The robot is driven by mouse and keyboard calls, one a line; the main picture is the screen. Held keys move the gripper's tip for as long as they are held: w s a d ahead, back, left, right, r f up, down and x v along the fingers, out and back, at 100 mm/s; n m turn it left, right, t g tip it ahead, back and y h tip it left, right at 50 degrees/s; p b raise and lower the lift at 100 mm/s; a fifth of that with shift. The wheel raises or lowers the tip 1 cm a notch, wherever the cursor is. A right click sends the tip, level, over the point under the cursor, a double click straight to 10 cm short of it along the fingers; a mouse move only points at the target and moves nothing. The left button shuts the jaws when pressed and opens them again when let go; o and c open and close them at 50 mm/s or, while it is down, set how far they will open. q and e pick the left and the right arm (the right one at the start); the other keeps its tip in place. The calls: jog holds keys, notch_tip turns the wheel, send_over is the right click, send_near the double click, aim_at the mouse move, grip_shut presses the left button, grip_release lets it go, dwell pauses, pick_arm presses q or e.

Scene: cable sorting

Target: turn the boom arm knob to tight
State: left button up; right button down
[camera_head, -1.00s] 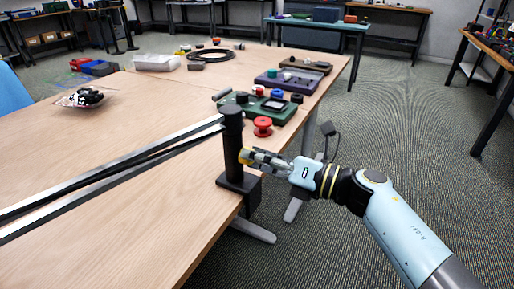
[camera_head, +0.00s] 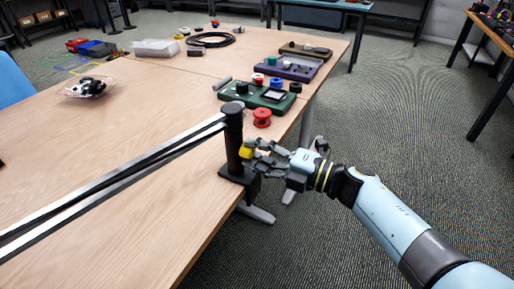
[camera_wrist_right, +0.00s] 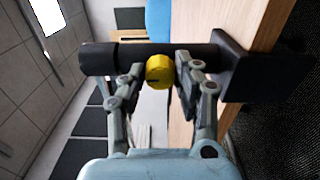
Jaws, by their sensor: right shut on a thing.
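The yellow boom arm knob (camera_head: 246,152) sits on the side of a black upright post (camera_head: 233,130) at the table's right edge. The wrist view shows the knob (camera_wrist_right: 159,72) face on, with a dark mark on its face, and the post (camera_wrist_right: 98,60) lying sideways behind it. My right gripper (camera_head: 256,154) reaches in from the right. Its two fingers (camera_wrist_right: 160,76) are on either side of the knob, shut on it. The long silver and black boom arm (camera_head: 120,174) runs from the post's top to the lower left. My left gripper is not in view.
A red spool (camera_head: 262,118) stands just behind the post. A green tray (camera_head: 252,99) and a purple tray (camera_head: 285,70) with small parts lie farther back. A clear bag (camera_head: 86,88) and a black cable coil (camera_head: 210,40) are on the wooden table.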

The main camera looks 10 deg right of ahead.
jog(key=shift+m, duration=0.3)
jog(key=c, duration=1)
grip_release()
jog(key=shift+o, duration=0.2)
jog(key=v, duration=1.2)
